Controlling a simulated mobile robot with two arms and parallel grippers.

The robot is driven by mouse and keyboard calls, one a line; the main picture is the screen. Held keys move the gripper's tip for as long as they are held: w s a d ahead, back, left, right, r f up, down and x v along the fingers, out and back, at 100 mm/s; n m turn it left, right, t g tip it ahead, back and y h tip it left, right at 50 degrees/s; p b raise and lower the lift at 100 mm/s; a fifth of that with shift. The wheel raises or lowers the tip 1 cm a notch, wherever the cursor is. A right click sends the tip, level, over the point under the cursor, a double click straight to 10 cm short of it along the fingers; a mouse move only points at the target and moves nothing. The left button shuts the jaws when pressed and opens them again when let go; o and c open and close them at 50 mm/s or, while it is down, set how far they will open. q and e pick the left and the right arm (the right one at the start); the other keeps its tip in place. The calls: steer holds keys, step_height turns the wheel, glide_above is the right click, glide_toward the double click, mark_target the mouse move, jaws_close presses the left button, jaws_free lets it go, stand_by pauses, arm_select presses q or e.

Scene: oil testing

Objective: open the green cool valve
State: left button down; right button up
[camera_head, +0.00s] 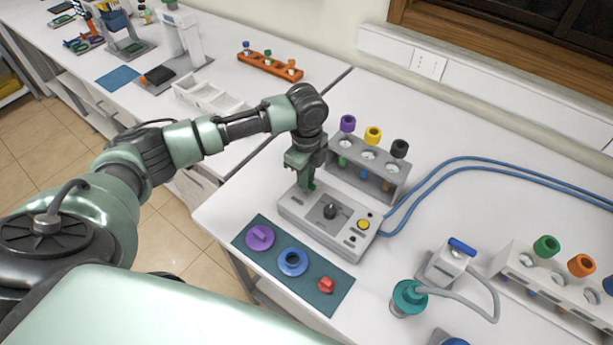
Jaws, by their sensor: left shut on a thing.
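A pale grey control box (318,240) stands on the white table in the middle. It carries a black knob (330,211), a yellow button (363,224) and small dark buttons. At its far left corner is a small green piece (310,184), which looks like the green cool valve. My left gripper (306,176) points down over that corner and is shut on the green piece. The gripper hides most of it, so how far it is turned cannot be seen. My right gripper is not in view.
Behind the box stands a grey rack (382,172) with purple, yellow and black caps. Blue hoses (450,163) run right from the box. A dark green mat (268,262) with purple, blue and red parts lies in front. A teal-capped part (408,297) stands to the right.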

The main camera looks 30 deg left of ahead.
arm_select(q)
steer(key=shift+n, duration=0.3)
steer(key=shift+n+p, duration=0.5)
steer(key=shift+n, duration=0.4)
steer(key=n, duration=1.1)
steer(key=shift+f, duration=0.1)
steer(key=shift+n, duration=2.2)
steer(key=c, duration=1.4)
jaws_free()
